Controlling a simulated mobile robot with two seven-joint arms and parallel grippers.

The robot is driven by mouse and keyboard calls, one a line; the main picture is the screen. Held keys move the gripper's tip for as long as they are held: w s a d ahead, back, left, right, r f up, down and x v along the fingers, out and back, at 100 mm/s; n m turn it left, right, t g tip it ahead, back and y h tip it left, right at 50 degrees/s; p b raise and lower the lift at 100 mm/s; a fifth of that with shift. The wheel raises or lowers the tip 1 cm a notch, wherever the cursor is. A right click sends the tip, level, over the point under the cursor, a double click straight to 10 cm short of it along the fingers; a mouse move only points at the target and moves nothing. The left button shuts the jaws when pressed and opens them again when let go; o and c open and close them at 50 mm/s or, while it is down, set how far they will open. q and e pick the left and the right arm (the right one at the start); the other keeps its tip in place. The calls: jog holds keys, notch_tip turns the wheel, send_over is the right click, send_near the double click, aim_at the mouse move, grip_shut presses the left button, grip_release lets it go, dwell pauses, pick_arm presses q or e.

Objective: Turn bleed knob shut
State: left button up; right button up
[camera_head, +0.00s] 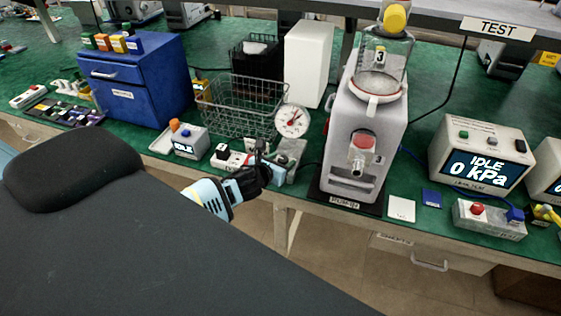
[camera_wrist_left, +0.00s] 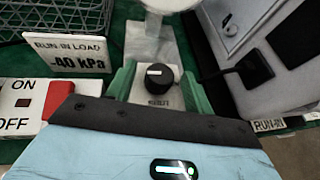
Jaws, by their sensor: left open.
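The bleed knob (camera_wrist_left: 160,78) is a round black knob with a white pointer mark. It sits on a pale grey block with a small label in front, in the middle of the left wrist view. The mark lies roughly crosswise in that view. My left gripper (camera_head: 268,172) is open at the table's front edge, by the grey fixture (camera_head: 290,153) below the dial gauge (camera_head: 292,120). Its black-edged body fills the bottom of the left wrist view, just short of the knob. The gripper covers the knob in the head view. My right gripper is not in view.
A red ON/OFF switch box (camera_wrist_left: 58,98) and a run-in load sign (camera_wrist_left: 72,57) stand left of the knob. The run-in machine (camera_head: 362,130) stands to the right. A wire basket (camera_head: 240,103) is behind. The pressure display (camera_head: 482,155) is farther right.

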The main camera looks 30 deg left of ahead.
pick_arm(q)
jog(key=shift+c, duration=0.2)
jog(key=c, duration=0.9)
jog(key=shift+f, duration=0.1)
jog(key=shift+c, duration=0.2)
jog(key=shift+d+n+y, duration=0.1)
jog(key=shift+n+y, duration=0.2)
jog(key=shift+y, duration=0.1)
jog(key=n+y, duration=0.2)
jog(key=n+g+y, duration=0.1)
jog(key=y, duration=0.1)
jog(key=n+g+y, duration=0.1)
jog(key=n+y, duration=0.1)
jog(key=shift+w+d+n, duration=0.25)
jog(key=shift+d+n, duration=0.05)
jog(key=shift+d, duration=0.1)
jog(key=n+g+y, duration=0.1)
jog(key=n, duration=0.1)
jog(key=n+g+y, duration=0.2)
jog(key=shift+w+d+g+y, duration=0.15)
jog(key=shift+g+y, duration=0.15)
jog(key=shift+n+g+y+b, duration=0.4)
jog(key=shift+n+g+y, duration=0.2)
jog(key=shift+n+g, duration=0.25)
